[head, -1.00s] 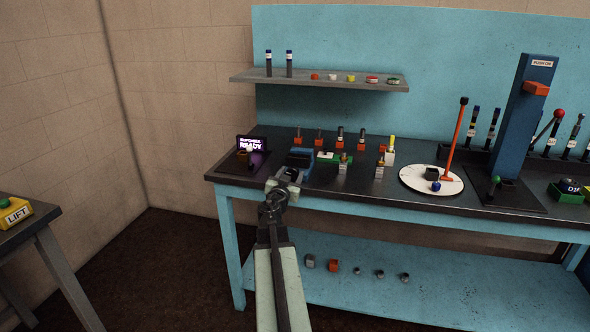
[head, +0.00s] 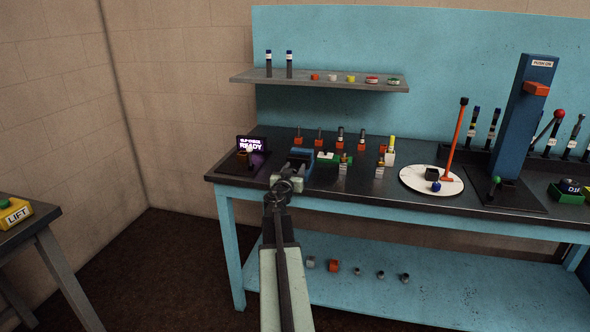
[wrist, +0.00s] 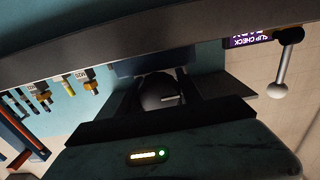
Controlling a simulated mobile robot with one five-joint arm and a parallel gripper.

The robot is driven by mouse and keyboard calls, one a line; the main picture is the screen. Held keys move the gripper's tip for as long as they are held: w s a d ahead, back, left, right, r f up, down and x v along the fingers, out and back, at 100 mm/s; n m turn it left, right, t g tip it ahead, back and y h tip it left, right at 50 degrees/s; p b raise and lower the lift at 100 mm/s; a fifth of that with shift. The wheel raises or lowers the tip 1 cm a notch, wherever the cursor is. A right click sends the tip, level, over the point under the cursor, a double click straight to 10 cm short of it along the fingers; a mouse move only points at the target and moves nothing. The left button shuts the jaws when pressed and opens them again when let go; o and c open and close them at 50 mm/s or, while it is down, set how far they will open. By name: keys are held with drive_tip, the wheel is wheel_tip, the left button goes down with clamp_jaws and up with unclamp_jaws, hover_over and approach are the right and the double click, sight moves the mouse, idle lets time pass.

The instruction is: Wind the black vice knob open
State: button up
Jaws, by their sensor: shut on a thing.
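The blue vice (head: 301,154) sits on the dark bench top near its left front edge. My gripper (head: 295,172) is in front of it in the head view, at the bench's front edge. In the wrist view the round black knob (wrist: 157,88) is between the two dark fingers of my gripper (wrist: 160,98), which is shut on it. The knob is hidden behind my gripper in the head view. A blue part of the vice (wrist: 150,64) shows behind the knob in the wrist view.
A lit purple screen (head: 251,144) and a small lever with a pale ball (wrist: 278,90) are beside the vice. Several orange-based fittings (head: 319,141) stand to the right. A shelf (head: 320,79) hangs above. The floor in front of the bench is clear.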

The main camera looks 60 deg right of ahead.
drive_tip(key=shift+w+n, duration=0.1)
drive_tip(key=shift+n, duration=0.5)
drive_tip(key=o, duration=1.1)
drive_tip(key=shift+a, duration=0.1)
